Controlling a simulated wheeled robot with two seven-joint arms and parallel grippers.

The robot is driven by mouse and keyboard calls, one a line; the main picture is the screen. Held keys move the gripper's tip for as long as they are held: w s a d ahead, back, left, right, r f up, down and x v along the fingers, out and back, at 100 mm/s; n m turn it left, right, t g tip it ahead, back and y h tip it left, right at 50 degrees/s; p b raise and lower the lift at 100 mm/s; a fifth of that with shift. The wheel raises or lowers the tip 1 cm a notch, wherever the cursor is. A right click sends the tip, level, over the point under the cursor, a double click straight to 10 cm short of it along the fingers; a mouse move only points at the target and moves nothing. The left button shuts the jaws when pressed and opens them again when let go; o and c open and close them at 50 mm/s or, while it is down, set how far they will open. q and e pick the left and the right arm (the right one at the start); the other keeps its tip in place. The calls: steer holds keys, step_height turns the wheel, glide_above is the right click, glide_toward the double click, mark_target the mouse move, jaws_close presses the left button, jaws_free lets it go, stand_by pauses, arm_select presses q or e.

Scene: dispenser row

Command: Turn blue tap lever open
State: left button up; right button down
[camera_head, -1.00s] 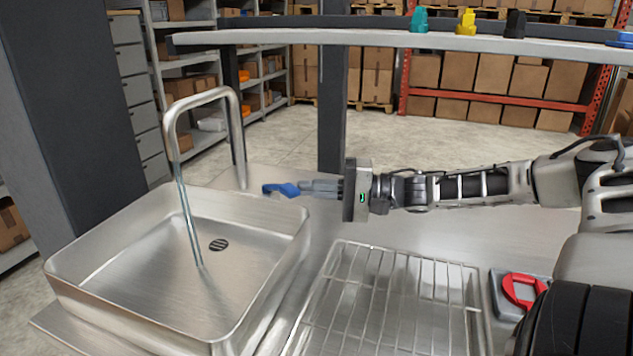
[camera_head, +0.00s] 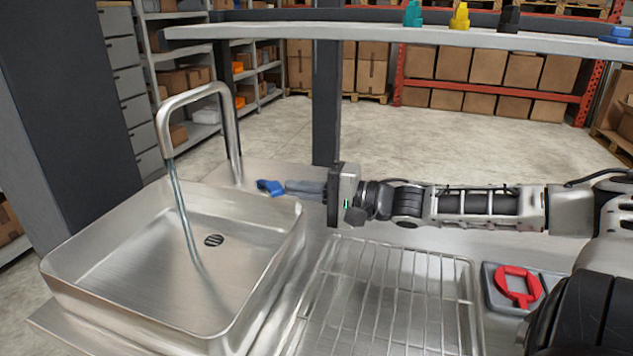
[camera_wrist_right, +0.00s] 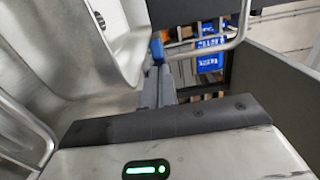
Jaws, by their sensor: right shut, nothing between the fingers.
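The blue tap lever (camera_head: 269,187) is behind the sink's right rim, to the right of the foot of the curved metal tap (camera_head: 195,98). A thin stream of water runs from the tap's spout into the steel sink (camera_head: 130,318). My right gripper (camera_head: 287,188) is shut and empty. Its fingertips are at the lever's right end and seem to touch it. In the right wrist view the blue lever (camera_wrist_right: 157,49) is just beyond the fingertips (camera_wrist_right: 157,68). My left gripper is not in view.
A wire drying rack (camera_head: 385,300) lies right of the sink. A red handle on a grey block (camera_head: 517,286) is farther right. A shelf (camera_head: 400,36) with teal, yellow and black objects spans above the counter.

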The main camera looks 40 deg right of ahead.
mark_target(276, 195)
steer(key=shift+a+r, duration=0.15)
steer(key=shift+a, duration=0.35)
steer(key=shift+a+p, duration=0.7)
steer(key=shift+a, duration=0.1)
steer(key=shift+a+p, duration=0.3)
steer(key=shift+a, duration=0.1)
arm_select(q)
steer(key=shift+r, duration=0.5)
arm_select(e)
steer(key=shift+w+a, duration=0.1)
steer(key=shift+a, duration=0.1)
